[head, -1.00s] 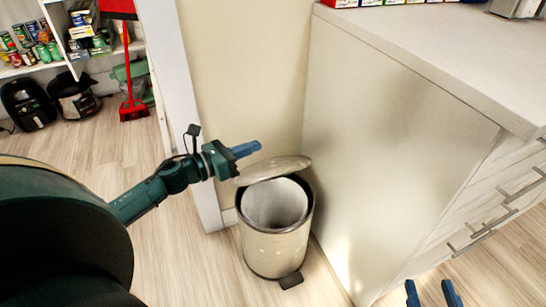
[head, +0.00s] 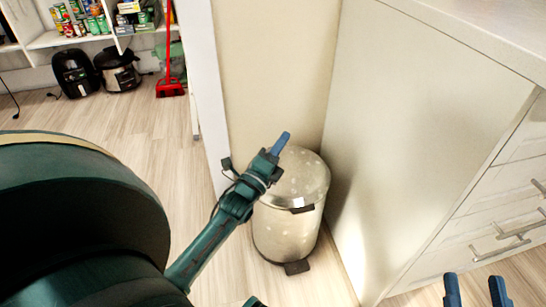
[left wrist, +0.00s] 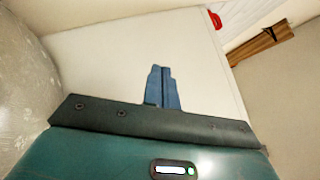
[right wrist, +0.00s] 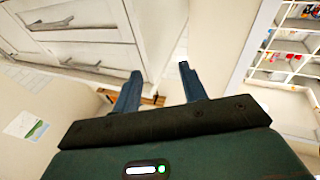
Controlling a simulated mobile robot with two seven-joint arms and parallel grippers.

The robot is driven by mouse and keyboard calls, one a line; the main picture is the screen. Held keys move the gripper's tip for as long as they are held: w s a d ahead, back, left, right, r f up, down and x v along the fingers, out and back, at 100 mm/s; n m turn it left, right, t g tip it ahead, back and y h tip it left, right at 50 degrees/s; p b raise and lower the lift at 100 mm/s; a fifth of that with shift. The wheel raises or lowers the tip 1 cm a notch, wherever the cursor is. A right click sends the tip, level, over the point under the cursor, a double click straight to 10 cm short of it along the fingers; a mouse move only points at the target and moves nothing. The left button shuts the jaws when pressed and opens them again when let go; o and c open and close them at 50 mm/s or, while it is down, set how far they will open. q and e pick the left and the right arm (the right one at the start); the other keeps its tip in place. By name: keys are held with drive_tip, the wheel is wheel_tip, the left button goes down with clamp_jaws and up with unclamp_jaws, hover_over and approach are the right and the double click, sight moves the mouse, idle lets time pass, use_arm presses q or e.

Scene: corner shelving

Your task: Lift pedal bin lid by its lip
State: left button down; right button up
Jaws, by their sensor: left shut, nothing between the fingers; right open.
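The pedal bin (head: 287,232) is a round metal bin standing on the floor in the corner between the wall and the cabinet. Its lid (head: 306,174) lies down over the top. The dark lip (head: 301,206) shows at the lid's front edge, and the dark pedal (head: 297,267) is at the base. My left gripper (head: 282,143) is shut and empty, at the left rear of the lid in the head view; whether it touches the lid I cannot tell. It also shows in the left wrist view (left wrist: 162,86). My right gripper (head: 474,288) is open and empty, near drawers.
A pale cabinet (head: 415,130) with drawer handles (head: 505,232) stands close to the bin's right. A white wall edge (head: 205,90) is to the left.

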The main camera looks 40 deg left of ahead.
use_arm(q)
drive_tip(key=w+a+r+b, duration=0.1)
drive_tip(key=w+a+r, duration=0.2)
drive_tip(key=w, duration=0.2)
drive_tip(key=shift+w+b, duration=0.35)
drive_tip(key=shift+b, duration=0.05)
use_arm(e)
drive_tip(key=shift+w+r+n+t+y, duration=0.2)
drive_tip(key=shift+r+n+t+y, duration=0.1)
drive_tip(key=shift+r, duration=0.15)
drive_tip(key=shift+w+r+n+t+y, duration=0.2)
drive_tip(key=shift+r+t, duration=0.1)
drive_tip(key=shift+r, duration=0.15)
drive_tip(key=shift+f, duration=0.1)
